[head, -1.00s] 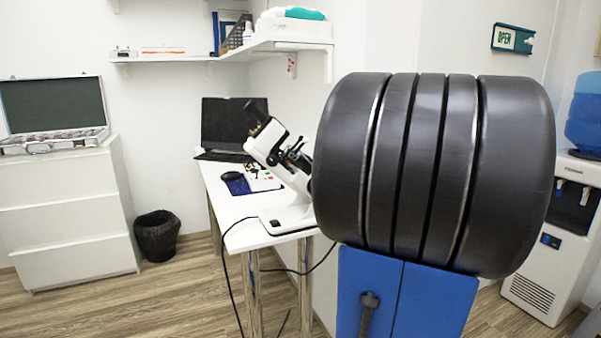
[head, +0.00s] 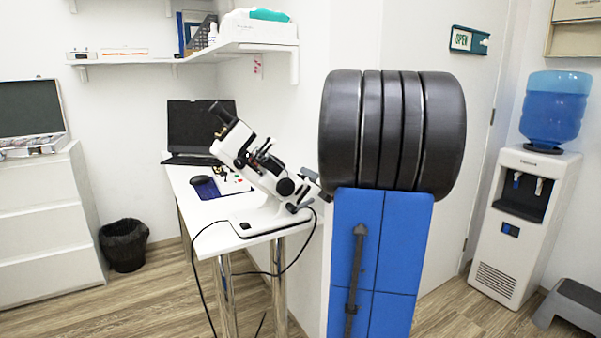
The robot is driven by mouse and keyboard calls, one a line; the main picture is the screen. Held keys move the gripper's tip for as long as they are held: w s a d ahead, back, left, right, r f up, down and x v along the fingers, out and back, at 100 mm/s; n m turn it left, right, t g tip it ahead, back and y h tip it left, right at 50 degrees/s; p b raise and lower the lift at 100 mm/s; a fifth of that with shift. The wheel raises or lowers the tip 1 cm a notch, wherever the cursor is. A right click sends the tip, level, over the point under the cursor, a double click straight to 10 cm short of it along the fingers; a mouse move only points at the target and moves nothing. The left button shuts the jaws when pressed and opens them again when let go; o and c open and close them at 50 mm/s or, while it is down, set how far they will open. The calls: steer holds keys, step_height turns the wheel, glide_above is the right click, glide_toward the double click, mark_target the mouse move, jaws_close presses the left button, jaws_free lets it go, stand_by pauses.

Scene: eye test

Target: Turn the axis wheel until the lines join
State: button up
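A white lensmeter (head: 262,178) with black fittings stands tilted on the right end of the white table, its dark eyepiece pointing up and left. A round black knob (head: 285,187) shows on its lower right side. I cannot tell which fitting is the axis wheel, and no lines are visible. My arm seems to be the large black ridged part above the blue part, close in front. A small dark grey piece (head: 312,181) shows between the lensmeter and the black part. I cannot tell whether it is my gripper. No fingertips can be made out.
The white table (head: 197,218) also bears an open laptop (head: 200,125) and a blue pad (head: 206,188). A black cable hangs at its front. A bin (head: 124,246) and a white cabinet stand left, a water dispenser (head: 524,225) and a grey step stool right. Floor is bare front left.

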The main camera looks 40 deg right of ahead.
steer(key=x, duration=0.7)
jaws_close()
